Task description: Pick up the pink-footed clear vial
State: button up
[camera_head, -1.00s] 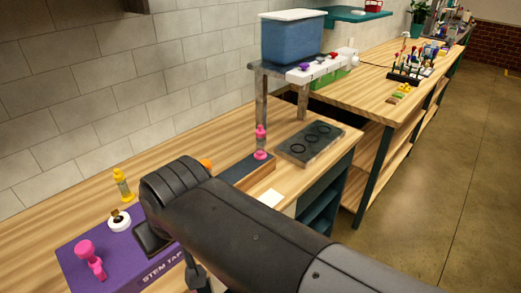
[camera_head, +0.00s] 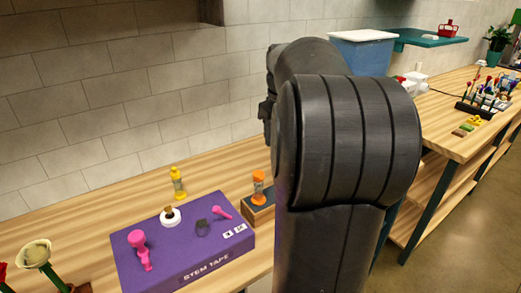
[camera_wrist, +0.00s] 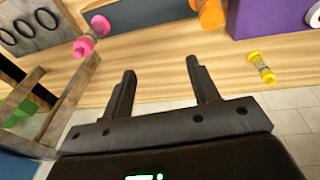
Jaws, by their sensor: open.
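The pink-footed clear vial (camera_wrist: 92,35) shows in the wrist view at upper left, with a clear middle between two pink ends. It stands by the left end of a long wooden block (camera_wrist: 155,12). My gripper (camera_wrist: 160,66) is open and empty, with bare counter between its fingers. The vial is ahead of and left of the left finger, apart from it. In the head view my arm hides the vial and the gripper's fingers.
An orange-ended vial (camera_head: 258,187) stands at the wooden block, and a yellow-ended vial (camera_head: 178,183) stands near the wall. A purple stem tape box (camera_head: 190,245) bears pink pieces and a white roll (camera_head: 170,217). A dark ringed plate (camera_wrist: 35,32) lies left of the vial.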

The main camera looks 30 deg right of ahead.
jog(key=shift+y, duration=0.5)
jog(key=d+f, duration=0.1)
jog(key=d, duration=0.3)
jog(key=s+d+f, duration=0.1)
jog(key=d, duration=0.4)
jog(key=d+f, duration=0.1)
jog(key=d, duration=0.4)
jog(key=shift+s+d, duration=0.15)
jog(key=shift+s, duration=0.05)
jog(key=f, duration=0.4)
jog(key=shift+w+d+f, duration=0.2)
jog(key=shift+f, duration=0.15)
jog(key=shift+w+d+f, duration=0.15)
jog(key=shift+f, duration=1.4)
jog(key=shift+w+d+f, duration=0.15)
jog(key=shift+f, duration=1.4)
grip_shut()
jog(key=shift+r, duration=0.1)
